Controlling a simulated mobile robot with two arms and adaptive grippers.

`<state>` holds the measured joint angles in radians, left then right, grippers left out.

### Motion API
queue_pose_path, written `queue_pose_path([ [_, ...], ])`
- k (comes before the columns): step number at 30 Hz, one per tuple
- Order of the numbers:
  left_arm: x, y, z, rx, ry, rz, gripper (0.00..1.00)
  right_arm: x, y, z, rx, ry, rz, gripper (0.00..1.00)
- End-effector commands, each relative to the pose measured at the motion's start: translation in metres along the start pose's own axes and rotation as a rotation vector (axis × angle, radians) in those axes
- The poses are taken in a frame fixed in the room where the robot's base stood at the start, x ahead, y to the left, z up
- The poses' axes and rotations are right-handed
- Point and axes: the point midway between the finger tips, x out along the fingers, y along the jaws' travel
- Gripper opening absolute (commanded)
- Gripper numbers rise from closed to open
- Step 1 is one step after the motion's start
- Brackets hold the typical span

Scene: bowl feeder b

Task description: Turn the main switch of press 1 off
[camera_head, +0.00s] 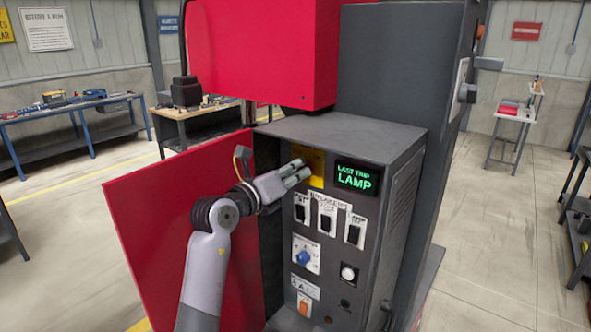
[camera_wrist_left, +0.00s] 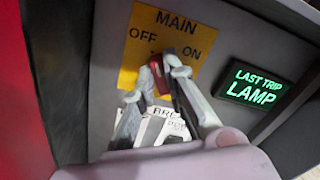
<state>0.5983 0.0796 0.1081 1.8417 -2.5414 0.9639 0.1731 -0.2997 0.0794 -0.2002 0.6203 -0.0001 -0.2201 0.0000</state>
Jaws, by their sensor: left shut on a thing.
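The main switch is a small red handle (camera_wrist_left: 158,76) on a yellow plate (camera_wrist_left: 150,38) marked MAIN, OFF and ON. In the head view the yellow plate (camera_head: 317,163) is at the top left of the grey control box, and the handle is hidden behind the fingers. My left gripper (camera_head: 302,170) reaches the plate from the left. In the left wrist view its fingers are closed around the red handle. The handle sits below the OFF and ON words; I cannot tell exactly which way it points. My right gripper is not in view.
A green display (camera_head: 357,179) reads LAST TRIP LAMP, right of the plate. Breakers (camera_head: 327,222), a blue knob (camera_head: 304,257) and an orange switch (camera_head: 304,306) lie below. An open red door (camera_head: 150,220) stands left, beside my arm. Workbenches are behind.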

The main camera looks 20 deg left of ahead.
Motion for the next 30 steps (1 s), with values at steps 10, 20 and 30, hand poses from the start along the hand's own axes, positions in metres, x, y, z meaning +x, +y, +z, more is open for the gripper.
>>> queue_pose_path([
  [10, 0.0003, 0.0015, -0.0014, -0.199, 0.002, 0.001, 0.0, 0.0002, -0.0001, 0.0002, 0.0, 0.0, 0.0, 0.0],
  [20, 0.0002, 0.0021, -0.0015, -0.261, 0.003, 0.002, 0.0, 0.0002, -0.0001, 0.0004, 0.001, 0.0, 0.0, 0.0],
  [30, 0.0002, 0.0021, -0.0015, -0.264, 0.003, 0.001, 0.0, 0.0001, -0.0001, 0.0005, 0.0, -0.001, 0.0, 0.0],
])
